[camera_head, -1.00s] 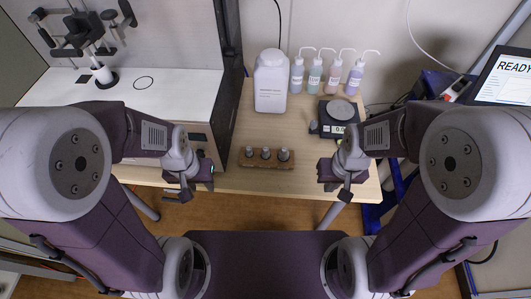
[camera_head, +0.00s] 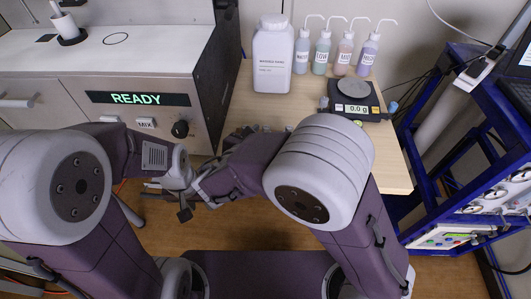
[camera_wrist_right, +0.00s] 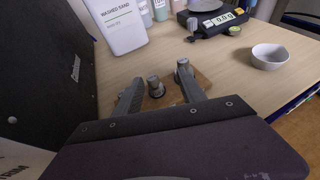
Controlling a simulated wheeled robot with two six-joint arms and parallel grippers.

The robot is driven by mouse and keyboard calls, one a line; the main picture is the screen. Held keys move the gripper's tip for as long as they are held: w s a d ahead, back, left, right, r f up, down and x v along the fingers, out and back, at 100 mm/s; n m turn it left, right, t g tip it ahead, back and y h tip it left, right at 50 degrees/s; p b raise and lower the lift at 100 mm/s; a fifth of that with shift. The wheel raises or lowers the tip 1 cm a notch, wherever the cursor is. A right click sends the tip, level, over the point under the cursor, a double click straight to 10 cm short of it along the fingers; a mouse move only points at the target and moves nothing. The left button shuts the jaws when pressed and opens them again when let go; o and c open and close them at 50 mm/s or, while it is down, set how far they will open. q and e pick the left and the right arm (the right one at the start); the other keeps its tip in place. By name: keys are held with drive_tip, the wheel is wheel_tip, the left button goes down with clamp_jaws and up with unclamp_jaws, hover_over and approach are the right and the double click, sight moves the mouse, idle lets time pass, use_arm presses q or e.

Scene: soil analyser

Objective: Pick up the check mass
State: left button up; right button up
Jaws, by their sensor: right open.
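The wooden block (camera_wrist_right: 204,79) with metal check masses shows in the right wrist view. One grey knobbed mass (camera_wrist_right: 155,86) stands upright between the fingers of my right gripper (camera_wrist_right: 160,75), which is open. Another mass (camera_wrist_right: 182,63) stands at the right fingertip, partly covered by that finger. Any further mass is hidden. In the head view my right arm hides the block, and my right gripper (camera_head: 243,132) is partly visible above the table. My left gripper (camera_head: 180,203) is low at the left, overlapped by the right arm; its jaw opening is unclear.
The balance (camera_head: 357,103) reads 0.0 at the back right. A washed-sand bottle (camera_head: 272,65) and several wash bottles (camera_head: 322,53) stand behind. A white bowl (camera_wrist_right: 270,56) sits at the right. The analyser (camera_head: 140,85), showing READY, stands left. A blue rack (camera_head: 455,150) is at right.

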sight(265, 131)
drive_tip(key=shift+s+a+f+n+y, duration=0.25)
drive_tip(key=shift+s+a+f, duration=0.15)
drive_tip(key=shift+a+f, duration=0.15)
drive_tip(key=shift+s+a+f+n+y, duration=0.15)
drive_tip(key=shift+s+a+f+y, duration=0.1)
drive_tip(key=shift+s+a+f, duration=0.25)
drive_tip(key=shift+a+r, duration=0.2)
drive_tip(key=b+x, duration=0.3)
drive_tip(key=x, duration=0.6)
drive_tip(key=shift+w+d+r, duration=0.1)
drive_tip(key=shift+w+d, duration=0.05)
drive_tip(key=shift+w, duration=0.05)
use_arm(q)
wheel_tip(265, 131, down, 4)
drive_tip(key=shift+d+f, duration=0.1)
use_arm(e)
drive_tip(key=shift+r, duration=0.1)
clamp_jaws()
